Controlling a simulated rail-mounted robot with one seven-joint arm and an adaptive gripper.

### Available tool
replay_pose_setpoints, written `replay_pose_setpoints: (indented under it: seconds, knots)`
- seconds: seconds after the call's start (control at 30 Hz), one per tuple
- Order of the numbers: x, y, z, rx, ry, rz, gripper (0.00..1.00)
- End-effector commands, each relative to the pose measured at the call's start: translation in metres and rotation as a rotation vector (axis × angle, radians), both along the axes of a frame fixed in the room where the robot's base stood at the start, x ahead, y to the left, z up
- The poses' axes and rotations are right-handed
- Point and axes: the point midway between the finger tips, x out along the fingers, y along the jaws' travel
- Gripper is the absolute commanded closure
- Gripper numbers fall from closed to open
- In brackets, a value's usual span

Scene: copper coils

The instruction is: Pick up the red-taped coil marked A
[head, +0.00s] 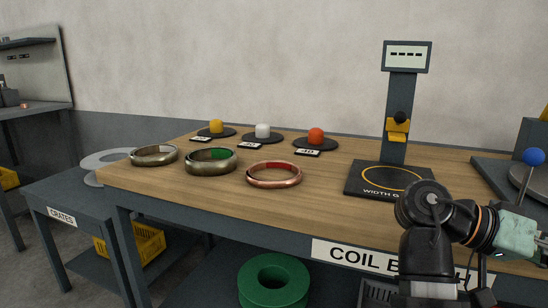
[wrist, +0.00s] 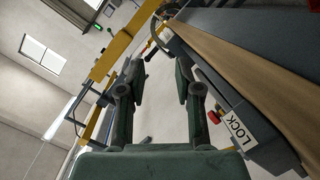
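The red-taped coil (head: 274,181) is a copper ring lying flat on the wooden bench top, with red tape on its inner far wall. No letter A is readable on it. To its left lie a green-taped coil (head: 210,169) and a duller brass-coloured coil (head: 154,163). My gripper is open and empty in the wrist view (wrist: 158,72), its two dark green fingers apart with a clear gap between them. In the head view my arm is at the lower right, well right of the coils, and the fingertips cannot be made out. No coil shows in the wrist view.
The bench (head: 190,198) carries a width gauge (head: 352,187) with a display post, right of the red-taped coil. Yellow, white and orange knobs on dark discs stand behind the coils with small tags. A LOCK label (wrist: 237,129) and red knob (wrist: 213,117) show in the wrist view.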

Motion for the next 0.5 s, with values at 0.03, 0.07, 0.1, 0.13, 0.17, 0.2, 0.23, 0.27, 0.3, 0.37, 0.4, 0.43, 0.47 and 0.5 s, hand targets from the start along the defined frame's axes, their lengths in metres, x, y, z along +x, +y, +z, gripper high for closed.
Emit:
replay_pose_setpoints:
  seconds: [0.03,0.07,0.1,0.13,0.17,0.2,0.23,0.27,0.3,0.37,0.4,0.43,0.47,0.5]
  knots:
    - [0.012,0.001,0.033,0.004,0.015,0.014,0.66]
    - [0.017,0.002,0.041,0.006,0.022,0.022,0.66]
    - [0.027,0.003,0.052,0.012,0.032,0.036,0.66]
    - [0.034,0.003,0.059,0.017,0.039,0.047,0.66]
    - [0.041,0.004,0.067,0.024,0.047,0.058,0.66]
    - [0.051,0.005,0.077,0.034,0.056,0.077,0.66]
    - [0.059,0.005,0.083,0.043,0.063,0.091,0.66]
    - [0.067,0.006,0.09,0.053,0.07,0.105,0.66]
    - [0.078,0.007,0.099,0.065,0.078,0.126,0.66]
    - [0.096,0.01,0.111,0.088,0.096,0.16,0.66]
    - [0.108,0.011,0.118,0.106,0.108,0.184,0.66]
    - [0.117,0.013,0.124,0.12,0.119,0.202,0.66]
    - [0.126,0.015,0.129,0.136,0.13,0.222,0.66]
    - [0.138,0.017,0.136,0.157,0.145,0.248,0.66]
